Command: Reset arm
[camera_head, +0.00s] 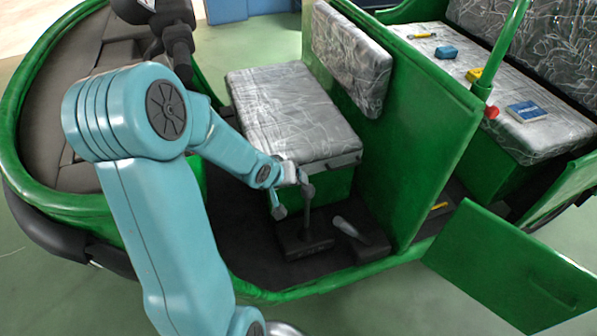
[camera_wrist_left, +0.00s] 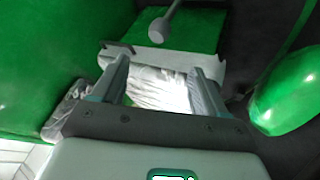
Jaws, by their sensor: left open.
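My left arm comes in from the left of the head view, with its light blue links reaching over the green vehicle's front floor. My left gripper (camera_head: 292,192) is beside the front edge of the plastic-wrapped driver's seat (camera_head: 290,110). In the left wrist view the left gripper (camera_wrist_left: 158,75) has its two fingers spread wide, with nothing held between them. Shiny wrapped material shows behind the gap. A grey lever with a round knob (camera_wrist_left: 158,30) stands just beyond the fingers, apart from them. My right gripper is not in view.
A dark pedal block (camera_head: 305,245) is on the floor below the gripper. A green partition (camera_head: 425,125) stands to the right. The rear seat (camera_head: 450,75) holds a blue box (camera_head: 525,111), a screwdriver and other small items. A green door (camera_head: 510,265) hangs open at lower right.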

